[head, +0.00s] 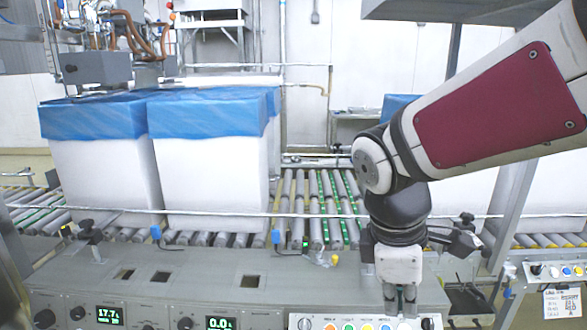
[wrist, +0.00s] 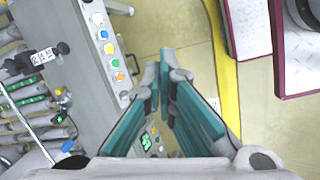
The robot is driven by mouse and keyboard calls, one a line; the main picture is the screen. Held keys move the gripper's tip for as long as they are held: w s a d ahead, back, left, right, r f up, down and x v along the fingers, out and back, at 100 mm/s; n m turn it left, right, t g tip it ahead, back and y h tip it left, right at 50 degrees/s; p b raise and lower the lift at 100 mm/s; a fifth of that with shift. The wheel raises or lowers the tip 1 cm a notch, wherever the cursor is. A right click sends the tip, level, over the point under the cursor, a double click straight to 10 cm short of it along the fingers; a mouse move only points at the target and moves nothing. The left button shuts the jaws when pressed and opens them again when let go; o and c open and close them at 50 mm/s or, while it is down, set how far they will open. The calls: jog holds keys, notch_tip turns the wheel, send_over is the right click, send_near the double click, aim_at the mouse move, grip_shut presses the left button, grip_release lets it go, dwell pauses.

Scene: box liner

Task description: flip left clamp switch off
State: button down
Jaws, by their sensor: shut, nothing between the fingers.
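Another small lit panel (wrist: 150,140) is partly hidden behind the fingers.
Grey control housing (head: 150,275) with black knobs and displays extends left. White boxes with blue liners (head: 208,115) stand on the roller conveyor (head: 320,205). A thin rail crosses in front of them. A yellow floor line (wrist: 225,60) and open floor show in the wrist view.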

jog(key=s+d+r+m+y, duration=0.1)
jog(key=s+d+m, duration=0.1)
jog(key=s+m, duration=0.6)
jog(key=s+d+r+m+y, duration=0.2)
jog(key=s+m, duration=0.4)
jog(key=s, duration=0.4)
notch_tip(320, 180, up, 15)
jog(key=t+p, duration=0.3)
jog(key=p, duration=1.1)
jog(key=shift+a+r+p, duration=0.15)
jog(key=shift+p, duration=0.15)
